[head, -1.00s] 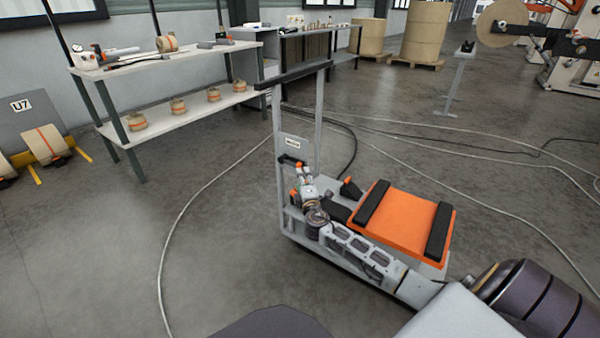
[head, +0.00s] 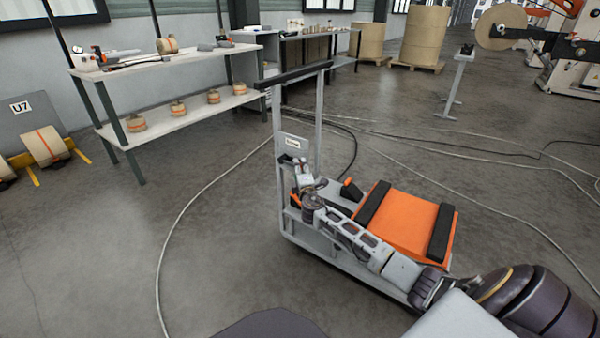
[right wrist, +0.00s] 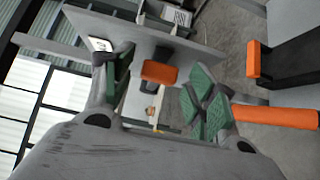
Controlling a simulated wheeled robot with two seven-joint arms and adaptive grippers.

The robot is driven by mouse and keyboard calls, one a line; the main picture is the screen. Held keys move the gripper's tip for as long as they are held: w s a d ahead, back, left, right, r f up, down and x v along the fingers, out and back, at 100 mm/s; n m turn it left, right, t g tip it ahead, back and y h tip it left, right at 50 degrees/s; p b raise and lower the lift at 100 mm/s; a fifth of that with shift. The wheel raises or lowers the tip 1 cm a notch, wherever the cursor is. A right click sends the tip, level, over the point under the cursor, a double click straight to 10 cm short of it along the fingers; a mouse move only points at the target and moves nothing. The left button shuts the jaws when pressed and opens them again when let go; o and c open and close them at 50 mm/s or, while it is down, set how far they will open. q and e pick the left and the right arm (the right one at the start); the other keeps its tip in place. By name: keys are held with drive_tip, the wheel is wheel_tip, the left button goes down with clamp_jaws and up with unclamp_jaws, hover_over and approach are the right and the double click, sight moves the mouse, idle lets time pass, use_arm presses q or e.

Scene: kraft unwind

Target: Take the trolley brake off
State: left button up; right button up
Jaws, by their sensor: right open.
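The trolley (head: 318,115) stands on the floor, with an upright grey push frame and an orange deck bearing two black strips. My right gripper (head: 302,180) is low at the frame end of the trolley, small and partly hidden by my arm. In the right wrist view, my right gripper (right wrist: 162,90) is open, with green pads on both fingers. An orange-tipped lever (right wrist: 158,72) shows between and beyond the fingers; I cannot tell whether they touch it. A black block with an orange end (head: 350,189) sits beside the deck. My left gripper is not in view.
A two-level bench (head: 185,110) with rolls stands at the back left. Cables (head: 190,200) lie on the floor around the trolley. Brown paper rolls (head: 425,35) and a machine (head: 575,75) stand at the back. The floor left of the trolley is mostly clear.

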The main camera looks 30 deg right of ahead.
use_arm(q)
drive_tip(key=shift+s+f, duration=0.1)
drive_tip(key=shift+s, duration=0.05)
use_arm(e)
drive_tip(key=shift+w, duration=0.1)
drive_tip(key=shift+c, duration=0.9)
drive_tip(key=c, duration=0.7)
clamp_jaws()
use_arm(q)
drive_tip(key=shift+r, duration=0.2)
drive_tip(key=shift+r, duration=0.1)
